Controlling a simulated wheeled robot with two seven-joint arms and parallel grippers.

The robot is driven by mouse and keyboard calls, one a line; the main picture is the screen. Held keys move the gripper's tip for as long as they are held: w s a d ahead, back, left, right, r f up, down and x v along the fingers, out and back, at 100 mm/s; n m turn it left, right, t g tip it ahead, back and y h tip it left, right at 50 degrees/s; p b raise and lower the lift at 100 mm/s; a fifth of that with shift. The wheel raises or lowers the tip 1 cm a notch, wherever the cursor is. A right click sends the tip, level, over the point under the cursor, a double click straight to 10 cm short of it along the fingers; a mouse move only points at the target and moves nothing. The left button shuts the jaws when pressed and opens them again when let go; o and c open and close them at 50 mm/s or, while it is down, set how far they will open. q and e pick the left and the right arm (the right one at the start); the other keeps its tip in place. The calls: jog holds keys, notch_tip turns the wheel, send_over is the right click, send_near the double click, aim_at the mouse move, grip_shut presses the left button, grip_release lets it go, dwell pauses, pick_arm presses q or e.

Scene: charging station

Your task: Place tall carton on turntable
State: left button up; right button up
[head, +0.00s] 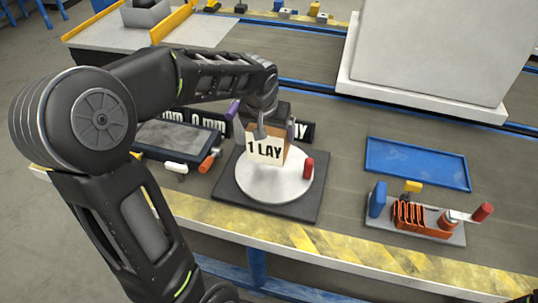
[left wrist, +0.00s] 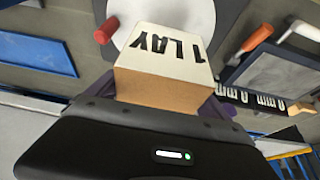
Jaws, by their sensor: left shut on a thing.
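The carton (head: 267,148), brown with a white face lettered "1 LAY", is at the white round turntable (head: 262,189), over its back part. In the left wrist view the carton (left wrist: 168,62) is directly in front of my left gripper, with the turntable (left wrist: 128,18) beyond it. My left gripper (head: 276,131) comes down from above and is shut on the carton's upper part. I cannot tell whether the carton's bottom touches the disc. A red peg (head: 308,168) stands at the turntable's right edge, and it also shows in the left wrist view (left wrist: 106,31). My right gripper is not in view.
A dark tray (head: 178,142) and an orange-handled tool (head: 208,161) lie left of the turntable. A blue tray (head: 416,163) and a fixture with an orange coil (head: 409,215) are to the right. A large pale block (head: 430,55) stands behind. Bare tabletop lies between turntable and blue tray.

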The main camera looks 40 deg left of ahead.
pick_arm(q)
jog(key=shift+f, duration=0.8)
jog(key=shift+f+b, duration=0.75)
jog(key=shift+f, duration=1.75)
jog(key=shift+f, duration=0.1)
jog(key=shift+f, duration=0.15)
jog(key=o, duration=1.5)
